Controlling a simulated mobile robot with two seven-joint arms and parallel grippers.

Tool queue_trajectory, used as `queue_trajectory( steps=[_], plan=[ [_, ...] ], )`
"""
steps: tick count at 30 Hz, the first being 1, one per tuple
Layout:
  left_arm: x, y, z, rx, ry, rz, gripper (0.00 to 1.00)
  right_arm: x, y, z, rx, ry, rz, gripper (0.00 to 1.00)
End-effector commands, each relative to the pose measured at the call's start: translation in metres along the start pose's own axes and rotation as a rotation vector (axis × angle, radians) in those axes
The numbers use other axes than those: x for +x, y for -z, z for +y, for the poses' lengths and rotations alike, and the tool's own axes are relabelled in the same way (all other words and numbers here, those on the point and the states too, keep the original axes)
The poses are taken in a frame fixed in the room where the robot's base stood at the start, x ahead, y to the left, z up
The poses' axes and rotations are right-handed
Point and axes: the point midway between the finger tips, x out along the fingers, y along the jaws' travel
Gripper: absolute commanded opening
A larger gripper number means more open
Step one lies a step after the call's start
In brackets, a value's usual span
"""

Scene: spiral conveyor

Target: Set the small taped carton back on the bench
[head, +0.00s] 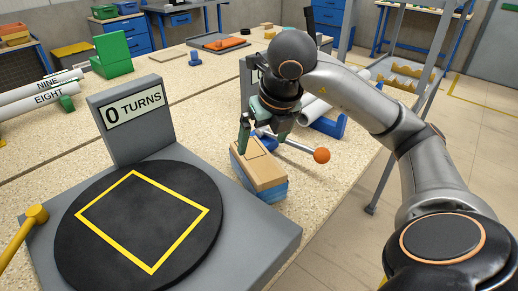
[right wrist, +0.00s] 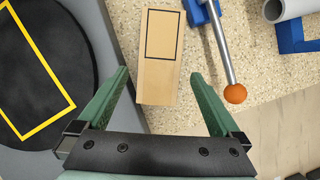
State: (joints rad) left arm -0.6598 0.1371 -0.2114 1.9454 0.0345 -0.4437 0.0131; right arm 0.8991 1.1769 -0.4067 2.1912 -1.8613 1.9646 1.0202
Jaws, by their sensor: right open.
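The small carton (head: 262,170) has a tan top with a thin dark outline and a blue band along its side. It rests on the speckled bench just right of the grey turntable base. It also shows in the right wrist view (right wrist: 158,80), lined up between my fingers. My right gripper (head: 262,130) is open, with its green fingers above the carton's far end. In the right wrist view the gripper (right wrist: 160,75) has a finger on either side of the carton, with gaps. I cannot tell how far down the fingertips reach. My left gripper is not in view.
A black turntable (head: 105,235) with a yellow square sits left of the carton, with a "0 TURNS" sign (head: 133,113) behind. A rod with an orange ball (head: 321,155) sticks out close to the carton's right. White pipes on blue supports (head: 330,125) lie beyond. The bench edge is at right.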

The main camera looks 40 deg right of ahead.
Motion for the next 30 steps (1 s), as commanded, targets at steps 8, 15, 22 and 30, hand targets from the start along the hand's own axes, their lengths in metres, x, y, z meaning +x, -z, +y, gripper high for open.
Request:
queue_trajectory(
  steps=[8,15,22,30],
  plan=[
    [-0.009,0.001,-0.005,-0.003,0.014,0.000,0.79,-0.032,-0.001,0.000,0.000,0.000,-0.001,1.00],
    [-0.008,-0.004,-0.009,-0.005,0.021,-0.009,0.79,-0.032,0.000,0.000,0.000,0.001,0.001,1.00],
    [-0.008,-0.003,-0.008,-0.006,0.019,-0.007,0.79,-0.032,0.000,0.000,0.000,0.001,0.001,1.00],
    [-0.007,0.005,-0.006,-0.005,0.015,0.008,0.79,-0.032,0.000,0.000,0.000,0.000,0.001,1.00]
  ],
)
